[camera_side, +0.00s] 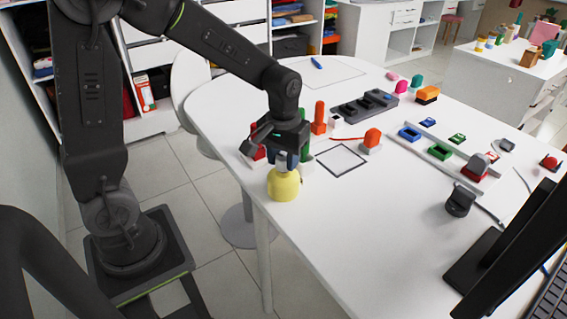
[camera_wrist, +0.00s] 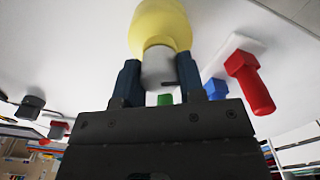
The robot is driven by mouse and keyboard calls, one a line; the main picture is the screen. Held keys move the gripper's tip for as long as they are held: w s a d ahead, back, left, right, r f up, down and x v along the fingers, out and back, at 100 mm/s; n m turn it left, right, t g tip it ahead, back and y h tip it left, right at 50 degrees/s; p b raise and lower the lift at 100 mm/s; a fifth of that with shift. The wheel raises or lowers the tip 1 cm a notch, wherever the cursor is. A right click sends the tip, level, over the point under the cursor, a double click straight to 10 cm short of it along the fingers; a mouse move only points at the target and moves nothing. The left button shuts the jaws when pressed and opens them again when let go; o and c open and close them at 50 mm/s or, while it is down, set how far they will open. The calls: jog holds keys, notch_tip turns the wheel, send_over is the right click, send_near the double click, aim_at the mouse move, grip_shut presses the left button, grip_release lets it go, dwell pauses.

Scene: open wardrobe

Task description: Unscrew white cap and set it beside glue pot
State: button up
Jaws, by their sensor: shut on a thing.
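The yellow glue pot (camera_side: 284,184) stands upright near the left edge of the white table. It also shows in the wrist view (camera_wrist: 160,24), at the top middle. The white cap (camera_wrist: 158,68) sits on the neck of the pot, between my fingers. My gripper (camera_wrist: 157,80) is shut on the cap, one dark blue finger on each side. In the side view my gripper (camera_side: 284,157) points down over the pot, and most of the cap is hidden by it.
A red stamp (camera_wrist: 250,82) and green and blue things stand close by the pot. An orange-topped stamp (camera_side: 371,140) and a framed square (camera_side: 341,160) lie to the right. A dark stamp rack (camera_side: 364,107) is behind. The table front (camera_side: 350,215) is bare.

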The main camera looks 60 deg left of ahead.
jog(key=n, duration=0.5)
jog(key=shift+n, duration=0.3)
jog(key=n, duration=0.6)
jog(key=o, duration=1.1)
jog(key=shift+c, duration=0.2)
jog(key=shift+c, duration=0.4)
